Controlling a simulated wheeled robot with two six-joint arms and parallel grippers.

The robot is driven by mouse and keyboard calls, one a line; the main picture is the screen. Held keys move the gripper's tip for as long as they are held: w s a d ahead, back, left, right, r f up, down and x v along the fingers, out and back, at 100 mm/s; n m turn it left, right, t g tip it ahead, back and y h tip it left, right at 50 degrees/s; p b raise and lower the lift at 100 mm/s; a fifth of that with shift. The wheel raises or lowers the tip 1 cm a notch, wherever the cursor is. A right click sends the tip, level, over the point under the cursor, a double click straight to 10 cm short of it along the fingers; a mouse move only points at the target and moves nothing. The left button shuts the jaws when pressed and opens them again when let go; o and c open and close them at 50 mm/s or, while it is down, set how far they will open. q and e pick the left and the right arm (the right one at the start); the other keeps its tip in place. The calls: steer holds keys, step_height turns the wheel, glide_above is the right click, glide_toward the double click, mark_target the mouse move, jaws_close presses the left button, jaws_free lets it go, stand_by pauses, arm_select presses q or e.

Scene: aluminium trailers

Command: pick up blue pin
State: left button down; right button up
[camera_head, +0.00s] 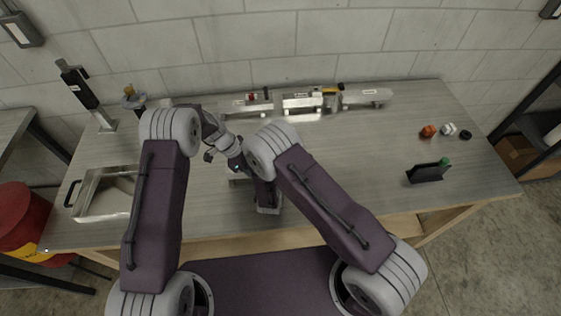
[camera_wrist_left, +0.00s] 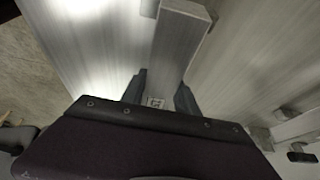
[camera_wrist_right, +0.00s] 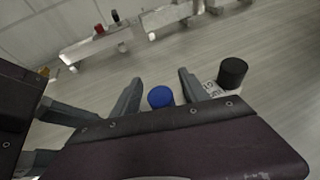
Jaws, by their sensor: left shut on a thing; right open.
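The blue pin (camera_wrist_right: 160,97), a short cylinder with a round top, shows in the right wrist view. My right gripper (camera_wrist_right: 160,78) is open, with one finger on each side of the pin. I cannot tell whether the fingers touch it; its lower part is hidden by the gripper body. My left gripper (camera_wrist_left: 160,86) is shut on a grey metal bar (camera_wrist_left: 178,42) in the left wrist view. In the head view my forearms cover much of the work area, and the blue pin cannot be made out there.
A black cylinder (camera_wrist_right: 232,72) stands close to the right finger. Metal trailer parts (camera_head: 302,103) line the back of the table. A metal tray (camera_head: 84,197) is at left. An orange piece (camera_head: 428,131) and a black holder (camera_head: 427,173) are at right. The table's right-centre is clear.

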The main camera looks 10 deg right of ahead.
jaws_close()
arm_select(q)
steer(key=c, duration=0.8)
jaws_free()
steer(key=shift+c, duration=0.2)
arm_select(e)
step_height(320, 180, up, 10)
arm_select(q)
steer(key=v, duration=1.2)
arm_select(e)
steer(key=shift+w, duration=0.1)
